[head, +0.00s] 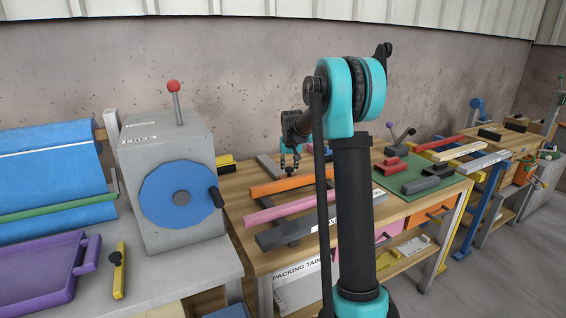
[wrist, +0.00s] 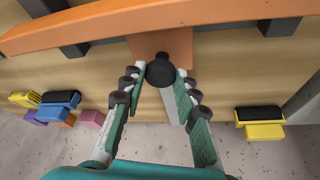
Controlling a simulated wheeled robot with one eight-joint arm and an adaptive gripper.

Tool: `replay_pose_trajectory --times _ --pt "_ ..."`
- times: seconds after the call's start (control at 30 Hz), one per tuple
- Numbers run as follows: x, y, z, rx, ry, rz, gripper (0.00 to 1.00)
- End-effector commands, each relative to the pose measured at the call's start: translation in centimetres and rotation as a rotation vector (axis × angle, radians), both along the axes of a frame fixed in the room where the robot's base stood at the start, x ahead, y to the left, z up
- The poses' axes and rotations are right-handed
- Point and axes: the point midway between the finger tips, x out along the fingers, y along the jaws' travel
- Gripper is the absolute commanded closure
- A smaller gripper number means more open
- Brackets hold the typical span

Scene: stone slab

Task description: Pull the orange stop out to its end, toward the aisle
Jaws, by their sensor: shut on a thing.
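The orange stop (head: 290,183) is a long bar lying across the packing table, over dark rails. In the wrist view the bar (wrist: 150,19) runs across the top, with an orange plate joined to its near side and a round black knob (wrist: 160,71) on that plate. My gripper (wrist: 158,76) has its fingertips on either side of the knob and is shut on it. In the head view my gripper (head: 290,166) points down at the wall side of the orange bar; the knob is hidden there.
A pink bar (head: 285,208) and a dark grey bar (head: 285,234) lie parallel to the orange one, nearer the table's front edge. A green mat (head: 420,186) with red and dark blocks is to the right. A grey crank box (head: 165,165) stands left.

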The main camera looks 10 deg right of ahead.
Motion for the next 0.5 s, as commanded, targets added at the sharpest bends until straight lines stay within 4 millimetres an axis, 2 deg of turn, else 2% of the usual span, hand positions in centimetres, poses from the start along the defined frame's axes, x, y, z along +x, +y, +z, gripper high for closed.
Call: replay_pose_trajectory --times 0.1,0.2,0.5 --pt "-2.1 -0.7 0.1 0.0 0.001 -0.001 1.0" --pt "-2.9 -1.0 0.0 -0.001 0.001 0.0 1.0" --pt "-3.4 -1.1 -0.1 -0.001 0.005 -0.001 1.0"
